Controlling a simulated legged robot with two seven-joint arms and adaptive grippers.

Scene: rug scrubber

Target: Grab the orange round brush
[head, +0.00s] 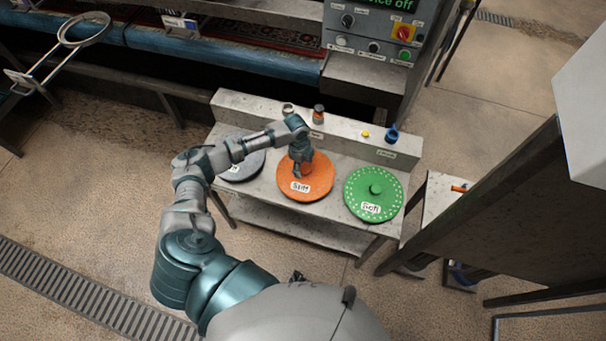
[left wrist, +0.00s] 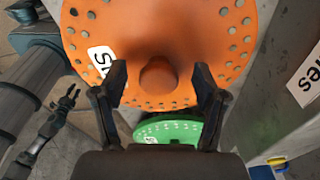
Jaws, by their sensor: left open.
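The orange round brush (head: 318,187), labelled "Stiff", lies flat on the grey bench between a dark disc and a green one. My left gripper (head: 302,168) reaches down over its middle. In the left wrist view the orange brush (left wrist: 195,30) fills the top, with its round knob (left wrist: 158,77) between the two fingers of my left gripper (left wrist: 160,80). The fingers are open, with a gap on each side of the knob. A small dark gripper (left wrist: 68,98) at the left of the wrist view looks like my right one; its jaws are too small to judge.
The green round brush (head: 388,187) lies to the right and the dark disc (head: 250,165) to the left, partly behind my arm. Small containers (head: 319,114) and a blue item (head: 392,134) stand on the bench's raised back ledge (head: 345,138). A dark frame (head: 480,200) stands at the right.

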